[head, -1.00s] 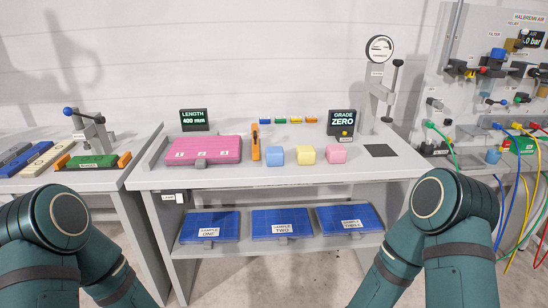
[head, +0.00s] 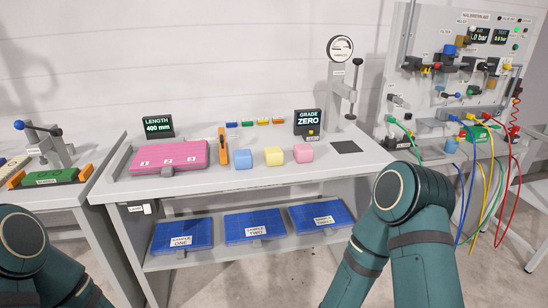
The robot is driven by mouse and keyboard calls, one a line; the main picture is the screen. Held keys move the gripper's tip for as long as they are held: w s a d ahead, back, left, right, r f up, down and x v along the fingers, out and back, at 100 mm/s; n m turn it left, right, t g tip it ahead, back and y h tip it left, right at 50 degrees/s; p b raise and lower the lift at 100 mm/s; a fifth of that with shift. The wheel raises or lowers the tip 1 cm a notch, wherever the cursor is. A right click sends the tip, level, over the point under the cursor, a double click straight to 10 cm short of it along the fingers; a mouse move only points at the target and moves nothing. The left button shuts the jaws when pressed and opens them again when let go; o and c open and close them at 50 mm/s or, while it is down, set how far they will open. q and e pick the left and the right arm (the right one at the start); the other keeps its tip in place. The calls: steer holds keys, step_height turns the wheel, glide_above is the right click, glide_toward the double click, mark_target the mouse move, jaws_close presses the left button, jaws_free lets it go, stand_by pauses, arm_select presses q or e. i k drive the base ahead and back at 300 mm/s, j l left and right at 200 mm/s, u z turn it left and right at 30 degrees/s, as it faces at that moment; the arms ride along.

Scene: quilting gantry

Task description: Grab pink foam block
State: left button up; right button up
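The pink foam block (head: 303,152) sits on the grey bench top (head: 200,184), at the right end of a row beside a yellow block (head: 273,156) and a blue block (head: 243,159). A larger pink slab (head: 169,157) marked with numbers lies further left on the same bench. Only the teal links of my two arms show, at the lower left and lower right. Both grippers are out of view, and nothing touches the pink block.
A grade display (head: 308,121) and a press with a round gauge (head: 341,48) stand behind the block. A dark square pad (head: 345,147) is to its right. An orange-handled tool (head: 222,145) stands left of the blocks. Blue trays (head: 255,226) lie on the shelf below.

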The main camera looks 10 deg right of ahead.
mark_target(303, 153)
steer(key=i+l+z, duration=0.3)
steer(key=i+l, duration=0.55)
